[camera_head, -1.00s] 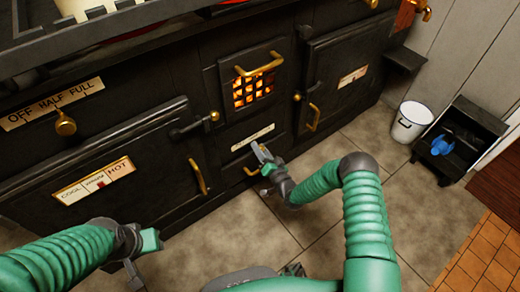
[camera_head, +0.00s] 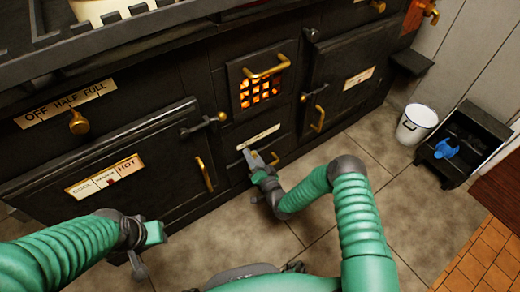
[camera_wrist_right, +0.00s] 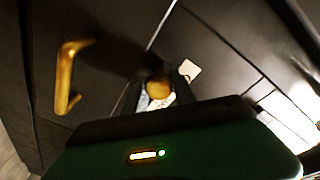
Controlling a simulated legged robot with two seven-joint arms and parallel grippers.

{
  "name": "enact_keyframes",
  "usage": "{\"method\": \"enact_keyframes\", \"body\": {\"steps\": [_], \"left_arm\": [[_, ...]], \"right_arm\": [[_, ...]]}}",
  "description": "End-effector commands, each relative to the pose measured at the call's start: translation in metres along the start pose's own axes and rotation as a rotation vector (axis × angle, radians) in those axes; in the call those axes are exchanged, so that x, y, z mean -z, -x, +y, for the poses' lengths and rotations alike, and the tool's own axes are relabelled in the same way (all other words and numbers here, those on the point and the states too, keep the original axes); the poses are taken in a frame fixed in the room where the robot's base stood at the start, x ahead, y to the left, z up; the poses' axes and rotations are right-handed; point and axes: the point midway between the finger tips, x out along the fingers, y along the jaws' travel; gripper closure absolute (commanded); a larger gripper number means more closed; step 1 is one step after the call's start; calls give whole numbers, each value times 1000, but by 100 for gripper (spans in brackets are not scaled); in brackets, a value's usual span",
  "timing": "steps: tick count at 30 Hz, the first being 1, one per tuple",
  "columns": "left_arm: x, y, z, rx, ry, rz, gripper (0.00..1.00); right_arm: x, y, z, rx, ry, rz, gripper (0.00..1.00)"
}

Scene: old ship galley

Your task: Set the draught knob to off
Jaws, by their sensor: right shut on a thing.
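The brass knob (camera_head: 79,122) sits on the black stove front at the left, below a plate (camera_head: 66,104) reading OFF, HALF, FULL. No gripper is near it. I cannot make out its exact setting. My right gripper (camera_head: 252,160) is low at the middle of the stove, by a small drawer front with a pale label (camera_head: 258,137) and a brass handle (camera_head: 275,158). In the right wrist view a rounded brass piece (camera_wrist_right: 159,87) sits between its jaws, apparently part of this handle. My left gripper (camera_head: 146,250) hangs at the lower left, away from the stove; its jaws are unclear.
A left oven door with a COOL to HOT plate (camera_head: 104,177) has a brass handle (camera_head: 204,173). A glowing grate (camera_head: 259,91) is above the drawer. A white bucket (camera_head: 416,124) and a dark box (camera_head: 462,145) stand at the right. The tiled floor before the stove is clear.

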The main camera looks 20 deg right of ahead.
Motion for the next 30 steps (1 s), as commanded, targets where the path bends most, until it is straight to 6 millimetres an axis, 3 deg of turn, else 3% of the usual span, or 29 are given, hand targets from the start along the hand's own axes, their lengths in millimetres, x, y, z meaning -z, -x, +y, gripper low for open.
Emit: {"method": "enact_keyframes", "body": {"steps": [8, 9, 10, 20, 23, 30], "left_arm": [[0, 0, 0, 0, 0, 0, 64], [0, 0, 0, 0, 0, 0, 64], [0, 0, 0, 0, 0, 0, 64], [1, 5, 0, 0, 0, 0, 64], [4, 16, 0, 0, 0, 0, 64], [12, 49, 0, 0, 0, 0, 64]], "right_arm": [[-8, 4, 0, -2, -3, -14, 100], [-8, 4, 0, -2, -4, -15, 64], [-8, 3, 0, -2, -4, -14, 60], [-2, 7, -2, 0, -2, -6, 60], [-1, 24, -4, -3, -3, -9, 60], [0, 93, -5, -5, -5, -13, 60]]}}
